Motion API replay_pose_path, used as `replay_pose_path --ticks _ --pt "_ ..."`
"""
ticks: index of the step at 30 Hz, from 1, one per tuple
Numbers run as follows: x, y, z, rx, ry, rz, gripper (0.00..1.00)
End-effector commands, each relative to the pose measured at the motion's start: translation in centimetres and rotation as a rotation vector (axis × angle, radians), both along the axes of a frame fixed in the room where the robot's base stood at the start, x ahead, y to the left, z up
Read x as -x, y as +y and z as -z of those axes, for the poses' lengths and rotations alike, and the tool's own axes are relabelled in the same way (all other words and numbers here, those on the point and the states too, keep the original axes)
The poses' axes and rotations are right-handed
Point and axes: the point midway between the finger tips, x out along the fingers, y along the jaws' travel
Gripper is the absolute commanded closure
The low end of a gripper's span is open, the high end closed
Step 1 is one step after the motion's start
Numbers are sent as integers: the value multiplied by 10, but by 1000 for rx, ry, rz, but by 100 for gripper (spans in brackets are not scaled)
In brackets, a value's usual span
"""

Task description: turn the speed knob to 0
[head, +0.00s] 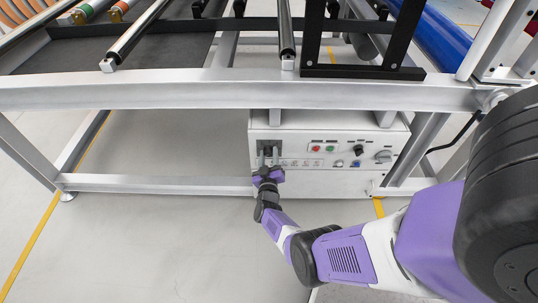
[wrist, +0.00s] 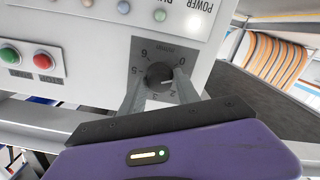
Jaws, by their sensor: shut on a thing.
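The speed knob (wrist: 158,74) is a dark round knob on a grey dial plate in the wrist view. Numbers ring it and appear upside down, with 0 at the upper right and 6 at the upper left. A small light mark shows on the knob's right side, near the low numbers; its exact setting is hard to read. My gripper (wrist: 160,80) has its two grey fingers on either side of the knob, shut on it. In the head view my gripper (head: 268,157) is at the left of the white control box (head: 335,185) and hides the knob.
A green button (wrist: 10,56) and a red button (wrist: 42,60) sit beside the dial in the wrist view. A metal frame beam (head: 200,90) runs above the box. The floor (head: 150,230) at left is clear.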

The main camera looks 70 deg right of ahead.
Motion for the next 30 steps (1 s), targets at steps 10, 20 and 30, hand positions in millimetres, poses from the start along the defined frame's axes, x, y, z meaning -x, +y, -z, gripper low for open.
replay_pose_path --ticks 10,20,30 --pt "-1 1 2 90 231 -2 100" --pt "-1 1 2 132 331 -2 100" --pt "-1 1 2 138 345 -2 100"
